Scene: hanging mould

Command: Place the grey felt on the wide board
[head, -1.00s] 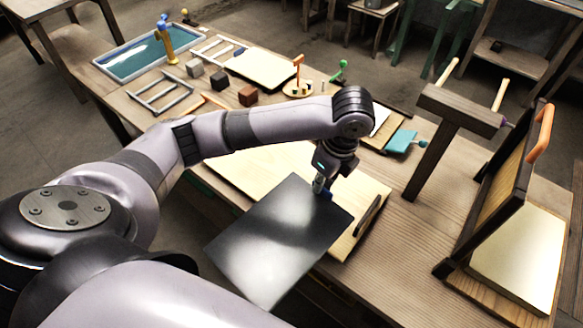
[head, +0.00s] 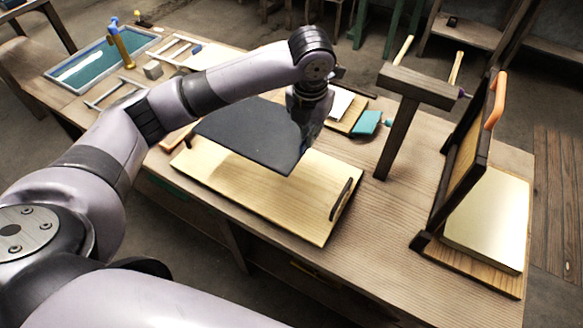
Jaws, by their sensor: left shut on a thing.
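The grey felt (head: 250,133) is a dark, flat rectangular sheet. My left gripper (head: 303,137) is shut on it at its right side; the fingertips are mostly hidden behind the wrist and the sheet. The felt is over the far part of the wide board (head: 290,200), a pale wooden board with a dark handle at its right end. A shadow falls on the board beside the sheet. I cannot tell whether the felt touches the board. My right gripper is not in view.
A T-shaped wooden stand (head: 403,120) and a hinged frame with an orange handle (head: 470,165) over a cream slab (head: 487,220) stand at the right. A teal block (head: 367,123) lies behind the board. A blue-green tray (head: 90,60) is at the far left. Bare table lies right of the board.

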